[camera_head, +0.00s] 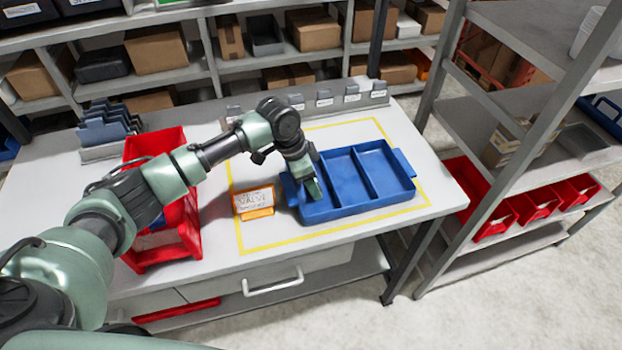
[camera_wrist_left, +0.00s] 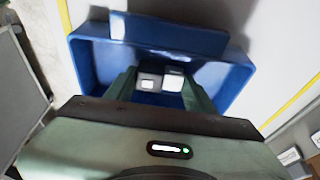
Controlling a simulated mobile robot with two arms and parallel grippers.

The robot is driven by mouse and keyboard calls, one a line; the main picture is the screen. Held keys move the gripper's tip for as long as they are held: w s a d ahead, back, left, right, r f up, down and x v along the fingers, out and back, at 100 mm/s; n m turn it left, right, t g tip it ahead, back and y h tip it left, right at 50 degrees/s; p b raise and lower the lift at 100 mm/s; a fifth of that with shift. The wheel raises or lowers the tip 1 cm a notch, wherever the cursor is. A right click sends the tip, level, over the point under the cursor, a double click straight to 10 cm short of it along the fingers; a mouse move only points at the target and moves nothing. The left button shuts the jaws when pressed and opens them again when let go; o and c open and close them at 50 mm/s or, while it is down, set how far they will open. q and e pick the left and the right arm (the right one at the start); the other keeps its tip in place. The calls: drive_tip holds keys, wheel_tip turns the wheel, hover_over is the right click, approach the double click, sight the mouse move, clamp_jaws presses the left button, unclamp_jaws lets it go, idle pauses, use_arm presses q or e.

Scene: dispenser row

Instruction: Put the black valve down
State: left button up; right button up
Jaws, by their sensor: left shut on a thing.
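A blue tray (camera_head: 365,200) with several compartments sits on the workbench inside a yellow outline. My left gripper (camera_head: 316,192) reaches down into the tray's leftmost compartment. In the left wrist view my left gripper (camera_wrist_left: 158,88) is shut, and small dark grey block-like parts with pale faces (camera_wrist_left: 148,82) show between its fingers. I take this to be the black valve, though its shape is mostly hidden. In the head view the valve is hidden by the gripper. The tray's blue wall (camera_wrist_left: 240,80) surrounds the fingers in the wrist view. My right gripper is not in view.
A card reading "VALVE" on an orange stand (camera_head: 254,204) is left of the tray. A red bin (camera_head: 170,225) stands further left, under my arm. Small labelled holders (camera_head: 324,99) line the bench's back. The middle and right compartments (camera_head: 388,170) look empty.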

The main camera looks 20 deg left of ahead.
use_arm(q)
drive_tip(key=o, duration=1.3)
drive_tip(key=shift+o, duration=0.6)
drive_tip(key=b+v, duration=0.2)
drive_tip(key=v, duration=1)
